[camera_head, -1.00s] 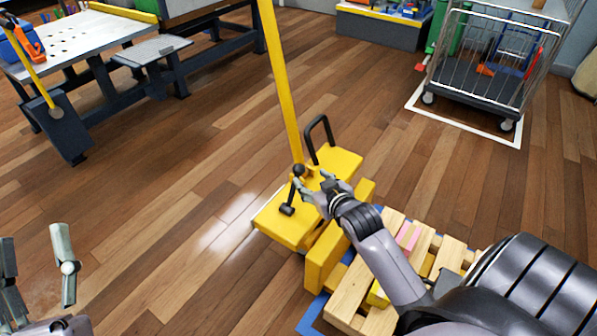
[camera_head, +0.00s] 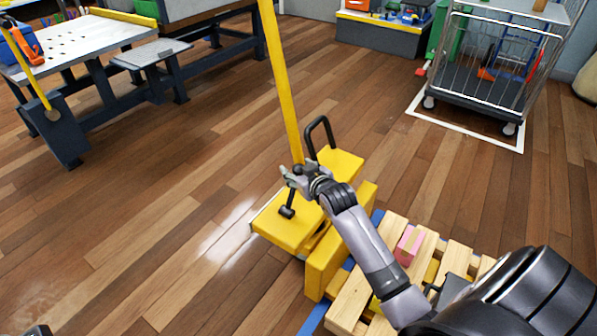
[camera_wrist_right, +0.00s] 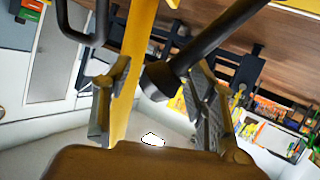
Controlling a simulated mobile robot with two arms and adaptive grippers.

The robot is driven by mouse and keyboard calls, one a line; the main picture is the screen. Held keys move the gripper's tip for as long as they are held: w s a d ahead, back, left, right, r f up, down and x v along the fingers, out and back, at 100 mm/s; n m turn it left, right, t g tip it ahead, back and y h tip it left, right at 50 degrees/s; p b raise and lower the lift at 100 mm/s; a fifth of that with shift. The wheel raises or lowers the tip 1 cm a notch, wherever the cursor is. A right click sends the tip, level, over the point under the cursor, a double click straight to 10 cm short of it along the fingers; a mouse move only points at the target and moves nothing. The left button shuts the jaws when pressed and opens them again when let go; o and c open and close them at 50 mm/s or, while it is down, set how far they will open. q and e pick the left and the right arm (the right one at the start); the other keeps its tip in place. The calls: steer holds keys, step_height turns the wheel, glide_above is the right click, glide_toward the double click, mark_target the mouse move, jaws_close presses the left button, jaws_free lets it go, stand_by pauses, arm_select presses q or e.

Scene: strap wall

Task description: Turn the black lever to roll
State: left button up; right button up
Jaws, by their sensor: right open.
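The black lever (camera_head: 288,205) stands on a yellow machine base (camera_head: 290,232), beside a tall yellow post (camera_head: 282,85). Its lower, dark end shows at the base and its upper part is partly hidden by my right gripper (camera_head: 295,172). In the right wrist view the lever's rod (camera_wrist_right: 215,38) runs in from the upper right, and its thick black end (camera_wrist_right: 158,80) lies between the two open fingers (camera_wrist_right: 160,98). I cannot tell whether either finger touches it.
A black loop handle (camera_head: 318,133) stands behind the lever on the base. A wooden pallet (camera_head: 352,300) with a pink block (camera_head: 408,246) lies under my right arm. A wire cage cart (camera_head: 485,75) stands at the back right.

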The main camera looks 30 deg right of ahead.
jaws_close()
stand_by(0.8)
steer(key=shift+d, duration=0.1)
